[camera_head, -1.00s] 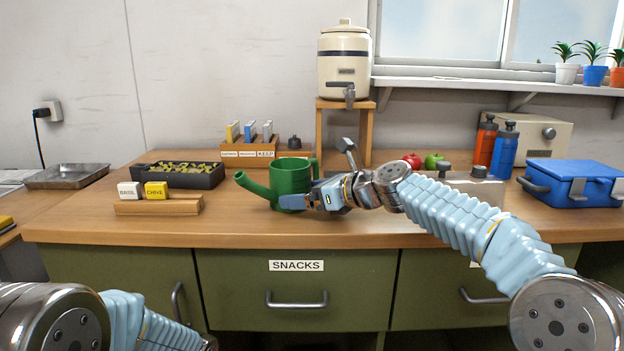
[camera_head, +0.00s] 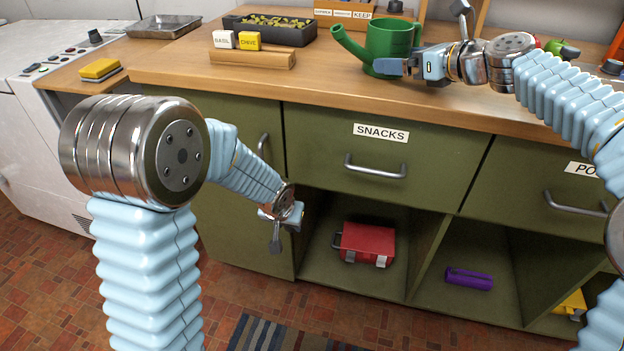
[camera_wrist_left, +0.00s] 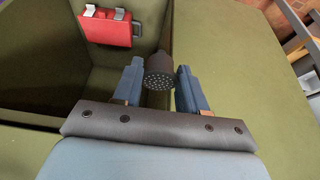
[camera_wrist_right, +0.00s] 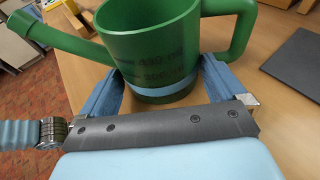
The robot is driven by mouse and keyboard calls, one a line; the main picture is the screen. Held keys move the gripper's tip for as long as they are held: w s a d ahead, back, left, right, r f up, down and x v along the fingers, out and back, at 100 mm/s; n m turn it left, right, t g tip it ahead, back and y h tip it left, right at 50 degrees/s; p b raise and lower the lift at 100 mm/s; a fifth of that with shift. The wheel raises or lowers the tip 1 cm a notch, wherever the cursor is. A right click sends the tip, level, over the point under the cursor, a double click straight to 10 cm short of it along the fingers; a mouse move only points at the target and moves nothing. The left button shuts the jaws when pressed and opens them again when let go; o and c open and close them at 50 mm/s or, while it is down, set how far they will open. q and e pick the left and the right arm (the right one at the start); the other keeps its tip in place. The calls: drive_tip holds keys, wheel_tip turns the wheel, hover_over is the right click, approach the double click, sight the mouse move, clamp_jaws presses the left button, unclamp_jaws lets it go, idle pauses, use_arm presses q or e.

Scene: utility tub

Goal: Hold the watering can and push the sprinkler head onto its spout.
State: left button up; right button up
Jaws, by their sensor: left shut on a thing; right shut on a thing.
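The green watering can (camera_head: 388,42) stands upright on the wooden counter. Its spout (camera_head: 350,43) points left and its handle is on the right. My right gripper (camera_wrist_right: 160,82) is shut around the can's lower body, with one finger on each side. The dark sprinkler head (camera_wrist_left: 158,72), its holed face showing, is between the fingers of my left gripper (camera_wrist_left: 158,88), which is shut on it. In the head view the left gripper (camera_head: 281,215) hangs below the counter top, in front of the cabinet and well below the spout; the sprinkler head cannot be made out there.
A wooden rack (camera_head: 252,59) with labelled blocks and a black planter (camera_head: 270,30) stand left of the can. The counter edge and drawer handle (camera_head: 375,168) lie above the left gripper. A red box (camera_head: 366,243) and a purple object (camera_head: 469,278) sit in open shelves.

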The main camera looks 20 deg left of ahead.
use_arm(q)
drive_tip(key=w+a+r+n+t+y, duration=0.1)
drive_tip(key=a+r+n, duration=0.35)
drive_tip(key=a, duration=0.95)
drive_tip(key=a+r+n+y, duration=0.1)
drive_tip(key=a+r+n, duration=0.1)
drive_tip(key=a+r, duration=0.85)
drive_tip(key=s+a+r+n+y, duration=0.1)
drive_tip(key=s+a+r+n, duration=0.1)
drive_tip(key=s+a+r, duration=0.6)
drive_tip(key=s+a+r+n+y, duration=0.15)
drive_tip(key=a+r, duration=0.35)
drive_tip(key=a, duration=0.7)
drive_tip(key=w+d+r+m+t+h, duration=0.1)
drive_tip(key=w+d+r+m+t, duration=0.1)
drive_tip(key=w+d+r, duration=0.75)
drive_tip(key=w+d+r+m+t+h, duration=0.15)
drive_tip(key=w+d+r, duration=0.35)
drive_tip(key=d, duration=0.9)
drive_tip(key=s+d+r+m+h, duration=0.1)
drive_tip(key=d+r+m+h, duration=0.35)
drive_tip(key=d, duration=0.75)
drive_tip(key=s+d+r+m+h, duration=0.1)
drive_tip(key=d+r+m+h, duration=0.1)
drive_tip(key=d+r, duration=0.75)
drive_tip(key=w+d+f, duration=0.2)
drive_tip(key=d+f, duration=0.3)
drive_tip(key=f, duration=0.3)
drive_tip(key=shift+f+m, duration=0.15)
drive_tip(key=shift+m, duration=0.15)
